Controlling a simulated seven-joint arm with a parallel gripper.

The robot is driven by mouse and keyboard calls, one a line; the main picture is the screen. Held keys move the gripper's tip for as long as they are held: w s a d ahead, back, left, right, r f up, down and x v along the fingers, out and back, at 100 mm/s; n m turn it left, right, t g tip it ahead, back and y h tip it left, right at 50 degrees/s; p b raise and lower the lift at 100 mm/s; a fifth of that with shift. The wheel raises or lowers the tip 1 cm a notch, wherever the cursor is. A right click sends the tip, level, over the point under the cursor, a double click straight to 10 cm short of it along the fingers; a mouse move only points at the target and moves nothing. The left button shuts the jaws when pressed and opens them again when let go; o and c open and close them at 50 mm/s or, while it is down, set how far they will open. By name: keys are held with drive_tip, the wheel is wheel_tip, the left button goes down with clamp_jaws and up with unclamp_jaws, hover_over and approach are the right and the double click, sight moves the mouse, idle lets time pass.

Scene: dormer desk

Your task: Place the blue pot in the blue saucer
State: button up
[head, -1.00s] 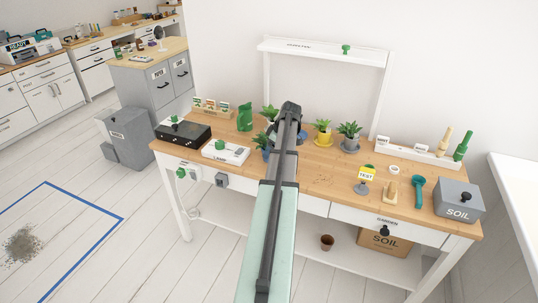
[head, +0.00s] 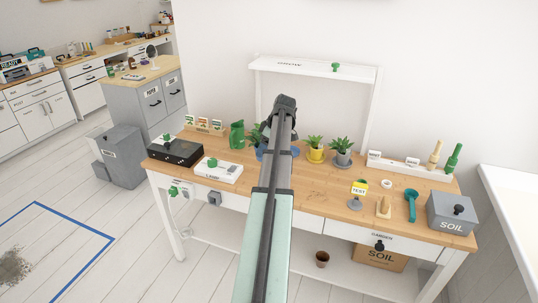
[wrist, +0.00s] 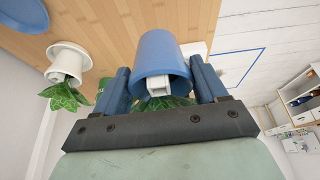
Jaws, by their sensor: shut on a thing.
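The blue pot (wrist: 158,55) fills the middle of the wrist view, with green leaves (wrist: 165,103) at its rim. My gripper (wrist: 160,80) is shut on it, one blue finger on each side. In the head view a piece of the blue pot (head: 260,153) shows just left of my arm, which hides the fingers. The blue saucer (head: 294,152) shows partly just right of my arm. A blue round edge, which looks like the saucer (wrist: 22,14), shows at the top left of the wrist view, apart from the pot. I cannot tell the pot's height above the desk.
A yellow pot (head: 315,154) and a grey pot (head: 341,157) with plants stand right of the saucer. A white pot (wrist: 66,62) stands near in the wrist view. A green jug (head: 237,135) and a white box (head: 218,171) are left. The desk front is partly clear.

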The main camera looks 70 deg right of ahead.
drive_tip(key=s+d+f+n, duration=0.1)
drive_tip(key=s+d+f, duration=0.1)
drive_tip(key=s, duration=0.6)
drive_tip(key=w+d, duration=0.2)
drive_tip(key=d, duration=1.7)
drive_tip(key=shift+y, duration=0.3)
drive_tip(key=shift+a+f, duration=0.2)
drive_tip(key=shift+f, duration=2.85)
drive_tip(key=shift+d+f, duration=0.2)
drive_tip(key=shift+f, duration=0.05)
drive_tip(key=shift+f, duration=0.1)
drive_tip(key=o, duration=1.2)
